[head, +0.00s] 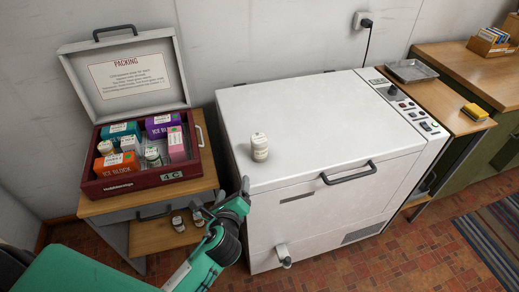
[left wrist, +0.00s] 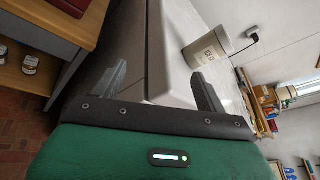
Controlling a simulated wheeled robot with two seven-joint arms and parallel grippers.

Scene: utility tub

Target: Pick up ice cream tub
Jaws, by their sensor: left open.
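A small white round tub (head: 260,146) with a label and lid stands upright on the left part of the white chest freezer's lid (head: 320,115). The tub also shows in the left wrist view (left wrist: 207,47), beyond the tip of the right-hand finger. My left gripper (head: 245,185) is at the freezer's front left edge, in front of the tub and to its left. My right gripper is not in view.
An open dark red box (head: 145,185) labelled "4C" holds ice blocks and cartons on a wooden cabinet at left. Small jars (head: 178,222) stand on the shelf below. The freezer has a front handle (head: 348,174). Its lid is otherwise clear. A metal tray (head: 410,70) lies at right.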

